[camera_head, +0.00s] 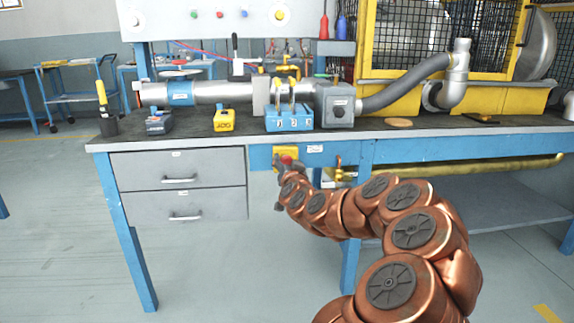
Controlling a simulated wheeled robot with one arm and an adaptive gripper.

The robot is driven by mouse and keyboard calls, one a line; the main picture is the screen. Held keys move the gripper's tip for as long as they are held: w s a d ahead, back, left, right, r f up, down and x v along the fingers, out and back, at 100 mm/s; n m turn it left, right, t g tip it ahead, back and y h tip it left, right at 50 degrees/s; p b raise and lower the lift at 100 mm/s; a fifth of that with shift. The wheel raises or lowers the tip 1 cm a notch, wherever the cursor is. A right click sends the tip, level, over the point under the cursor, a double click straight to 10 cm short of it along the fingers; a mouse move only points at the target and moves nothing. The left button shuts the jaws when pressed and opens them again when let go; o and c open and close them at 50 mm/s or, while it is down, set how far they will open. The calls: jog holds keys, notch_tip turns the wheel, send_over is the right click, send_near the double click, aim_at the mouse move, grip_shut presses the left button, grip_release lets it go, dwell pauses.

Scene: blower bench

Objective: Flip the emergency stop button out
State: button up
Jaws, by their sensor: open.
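The emergency stop button (287,160) is a red knob on a yellow box (291,152), fixed to the blue front rail of the bench, right of the drawers. My arm reaches in from the lower right. My gripper (279,181) is at the button, its open fingers in front of and just below and left of the yellow box. The gripper and wrist cover the lower part of the box. I cannot tell whether the fingers touch the knob, or whether the knob is pressed in or out.
The dark bench top (400,128) carries a metal pipe (215,92), a blue block (289,120), a yellow meter (224,120) and a grey hose (410,82). Two grey drawers (180,168) hang left of the button. A yellow pipe (470,167) runs under the bench at right.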

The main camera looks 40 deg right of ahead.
jog(key=shift+w+d, duration=0.35)
jog(key=shift+w, duration=0.2)
grip_shut()
dwell(0.4)
jog(key=shift+r, duration=0.1)
